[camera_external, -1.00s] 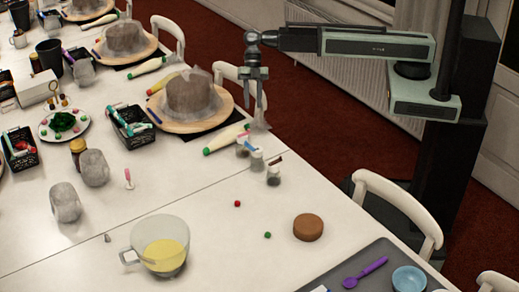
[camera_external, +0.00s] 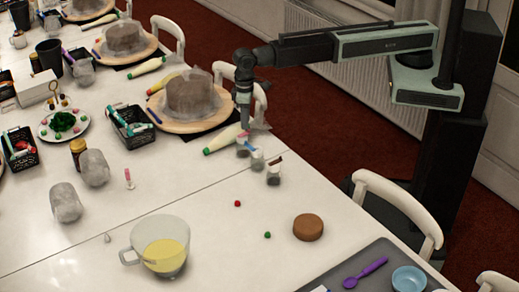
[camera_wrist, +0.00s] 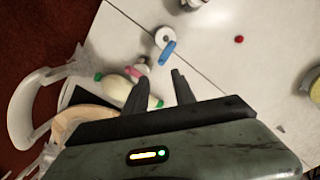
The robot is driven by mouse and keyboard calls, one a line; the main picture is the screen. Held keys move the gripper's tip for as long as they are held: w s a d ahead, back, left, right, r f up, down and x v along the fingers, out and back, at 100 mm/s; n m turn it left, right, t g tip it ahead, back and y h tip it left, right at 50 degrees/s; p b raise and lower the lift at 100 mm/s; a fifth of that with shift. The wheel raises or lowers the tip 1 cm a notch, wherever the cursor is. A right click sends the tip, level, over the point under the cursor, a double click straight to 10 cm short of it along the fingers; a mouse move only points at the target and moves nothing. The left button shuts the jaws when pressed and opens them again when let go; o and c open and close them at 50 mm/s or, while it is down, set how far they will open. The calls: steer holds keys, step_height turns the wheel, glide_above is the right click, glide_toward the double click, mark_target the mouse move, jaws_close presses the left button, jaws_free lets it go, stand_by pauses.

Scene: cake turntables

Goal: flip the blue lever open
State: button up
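The blue lever (camera_wrist: 167,53) sits at the edge of a white-topped small jar (camera_wrist: 164,36) in the wrist view, just beyond my fingertips. In the external view this jar (camera_external: 257,161) is the middle of three small jars on the table, and the blue lever (camera_external: 251,150) shows as a small spot on its top. My gripper (camera_wrist: 159,86) is open, with a clear gap between its two fingers and nothing held. In the external view my gripper (camera_external: 244,122) points down, above and slightly left of the jars. I cannot tell exactly how high it is.
A pink-lidded jar (camera_external: 243,148) and a brown-lidded jar (camera_external: 273,175) stand close on either side. The table front of the jars is mostly clear, with a red ball (camera_external: 237,203).

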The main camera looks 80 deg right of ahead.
mark_target(250, 146)
step_height(250, 146, down, 8)
steer(key=b, duration=0.8)
steer(key=shift+s+a, duration=0.1)
steer(key=shift+r, duration=0.1)
jaws_close()
